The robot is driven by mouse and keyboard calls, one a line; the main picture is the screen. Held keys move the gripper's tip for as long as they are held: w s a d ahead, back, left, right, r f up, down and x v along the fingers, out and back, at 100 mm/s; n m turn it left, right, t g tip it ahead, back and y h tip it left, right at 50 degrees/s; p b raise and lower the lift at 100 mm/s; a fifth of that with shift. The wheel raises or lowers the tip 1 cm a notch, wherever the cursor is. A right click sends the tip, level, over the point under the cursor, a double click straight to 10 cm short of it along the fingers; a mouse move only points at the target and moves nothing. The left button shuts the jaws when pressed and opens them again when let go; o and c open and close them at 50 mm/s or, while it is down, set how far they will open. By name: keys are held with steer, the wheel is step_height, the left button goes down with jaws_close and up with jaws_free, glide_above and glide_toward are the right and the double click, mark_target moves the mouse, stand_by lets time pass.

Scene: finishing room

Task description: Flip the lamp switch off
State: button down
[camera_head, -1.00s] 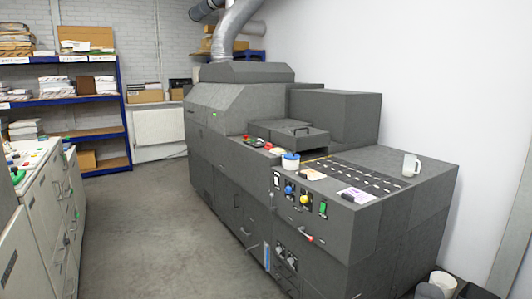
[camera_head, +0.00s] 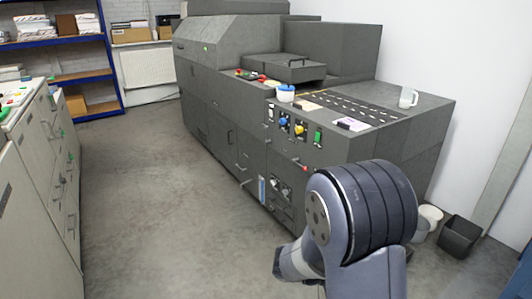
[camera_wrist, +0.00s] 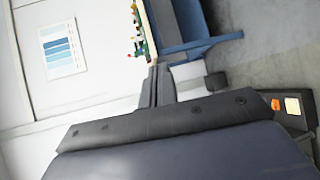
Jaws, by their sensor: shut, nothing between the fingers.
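A control panel on the front of the grey machine (camera_head: 230,85) carries a blue knob (camera_head: 284,126), a yellow knob (camera_head: 300,130) and a green switch (camera_head: 318,137). I cannot tell which control, if any, is the lamp switch. My gripper (camera_wrist: 158,70) is shut and empty in the wrist view, with its narrow fingers together. It is apart from the machine's panel, which I cannot make out in the wrist view. In the head view my arm rises at the lower right, in front of the machine's near end; the fingers are not clear there.
A white mug (camera_head: 408,98) and a blue-lidded tub (camera_head: 286,93) stand on the machine. A black bin (camera_head: 460,236) is at right, light cabinets (camera_head: 40,180) at left. The floor between is clear. A blue-striped chart (camera_wrist: 62,48) hangs on the wall.

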steer(key=w+a+f+n+t+h+b, duration=0.1)
steer(key=w+a+f+t+h, duration=0.1)
steer(key=w, duration=0.6)
steer(key=shift+a+f+t+h, duration=0.4)
steer(key=shift+f+t+h, duration=0.15)
steer(key=shift+t+h, duration=0.45)
steer(key=shift+w, duration=0.1)
